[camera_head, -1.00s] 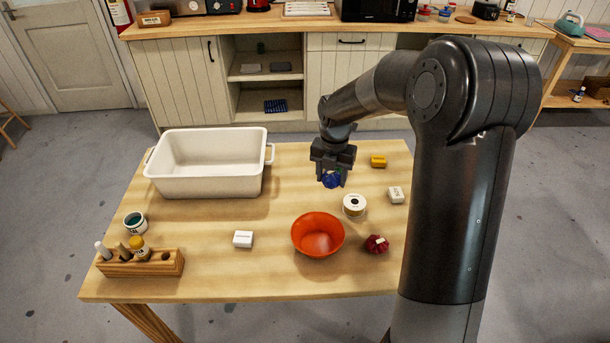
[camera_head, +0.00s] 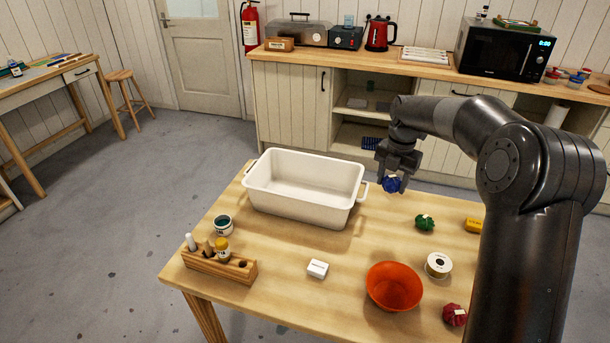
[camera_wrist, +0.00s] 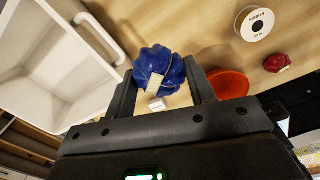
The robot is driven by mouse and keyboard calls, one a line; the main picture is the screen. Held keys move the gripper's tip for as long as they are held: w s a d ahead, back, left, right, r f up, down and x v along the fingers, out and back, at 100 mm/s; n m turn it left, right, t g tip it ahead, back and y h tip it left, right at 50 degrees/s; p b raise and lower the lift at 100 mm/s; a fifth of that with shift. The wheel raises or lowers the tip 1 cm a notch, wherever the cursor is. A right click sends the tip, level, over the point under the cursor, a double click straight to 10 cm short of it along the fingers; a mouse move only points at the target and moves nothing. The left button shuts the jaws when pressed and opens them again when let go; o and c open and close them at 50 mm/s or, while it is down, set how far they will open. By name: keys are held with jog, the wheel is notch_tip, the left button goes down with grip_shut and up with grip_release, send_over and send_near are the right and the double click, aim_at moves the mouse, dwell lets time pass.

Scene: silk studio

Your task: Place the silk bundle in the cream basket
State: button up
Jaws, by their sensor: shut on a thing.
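My gripper (camera_head: 393,174) is shut on a blue silk bundle (camera_head: 391,185) with a pale tag. It holds the bundle above the table, just right of the cream basket. In the wrist view the blue bundle (camera_wrist: 165,68) sits between the two fingers. The cream basket (camera_head: 290,205) is a deep rectangular tub with side handles, at the table's back left, and its visible floor is empty. Its wall and handle also show at the left of the wrist view (camera_wrist: 95,85). A green bundle (camera_head: 425,222) and a red bundle (camera_head: 455,314) lie on the table.
An orange bowl (camera_head: 393,287), a ribbon spool (camera_head: 438,265), a white box (camera_head: 318,269) and a yellow block (camera_head: 474,225) stand on the table (camera_head: 290,300). A counter stands behind.

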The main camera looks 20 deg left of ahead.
jog(key=w+a+f, duration=0.1)
jog(key=w+a, duration=0.2)
jog(key=a, duration=0.6)
jog(key=w+a, duration=0.3)
jog(key=a, duration=0.6)
jog(key=shift+n, duration=0.3)
notch_tip(320, 180, down, 16)
jog(key=shift+r, duration=0.1)
jog(key=o, duration=1)
jog(key=shift+c, duration=0.2)
